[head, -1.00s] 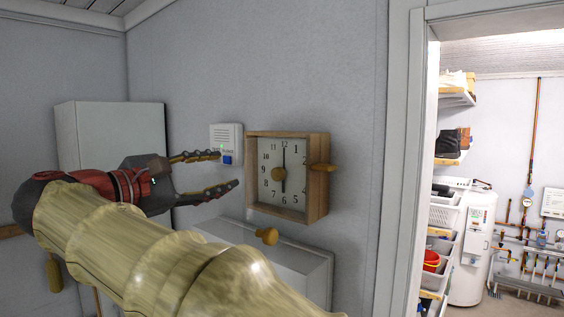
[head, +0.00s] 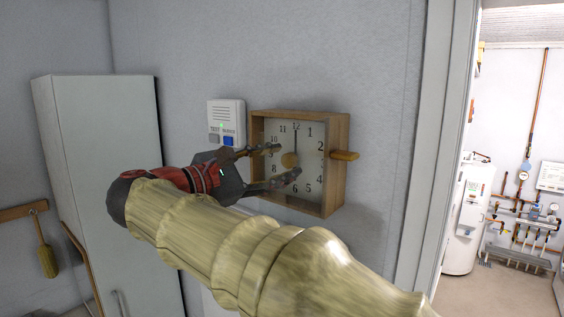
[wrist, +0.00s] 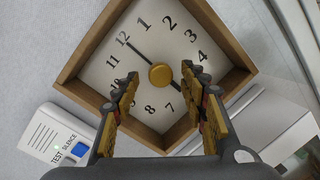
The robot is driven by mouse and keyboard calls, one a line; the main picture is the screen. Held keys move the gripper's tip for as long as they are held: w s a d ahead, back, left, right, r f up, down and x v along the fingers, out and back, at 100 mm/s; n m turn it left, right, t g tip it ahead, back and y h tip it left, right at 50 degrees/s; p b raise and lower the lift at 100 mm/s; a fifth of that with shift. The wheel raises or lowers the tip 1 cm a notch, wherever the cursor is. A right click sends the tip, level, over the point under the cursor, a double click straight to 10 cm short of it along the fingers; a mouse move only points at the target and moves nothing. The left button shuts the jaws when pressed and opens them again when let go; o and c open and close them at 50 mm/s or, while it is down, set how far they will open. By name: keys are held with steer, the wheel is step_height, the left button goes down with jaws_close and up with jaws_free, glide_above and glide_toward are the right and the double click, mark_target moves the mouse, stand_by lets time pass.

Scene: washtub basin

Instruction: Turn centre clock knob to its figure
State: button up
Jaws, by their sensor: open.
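The wood-framed clock (head: 341,120) hangs on the grey wall, with a white face. Its round brass centre knob (head: 290,160) also shows in the wrist view (wrist: 161,76). One thin dark hand points to 12; a short dark hand in the wrist view points away from it, towards the lower right. My gripper (head: 287,160) is open in front of the face, its two fingers on either side of the knob. In the wrist view the fingertips (wrist: 160,73) stand apart from the knob with gaps at both sides. The fingers hide some figures.
A wooden peg-like knob (head: 345,155) sticks out of the clock's right side. A white box with a blue button (head: 228,140) is on the wall left of the clock. A tall white cabinet (head: 100,170) stands left, and a doorway opens at right.

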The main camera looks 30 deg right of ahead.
steer(key=shift+w+d, duration=0.15)
steer(key=shift+d, duration=0.4)
steer(key=c, duration=1.1)
jaws_close()
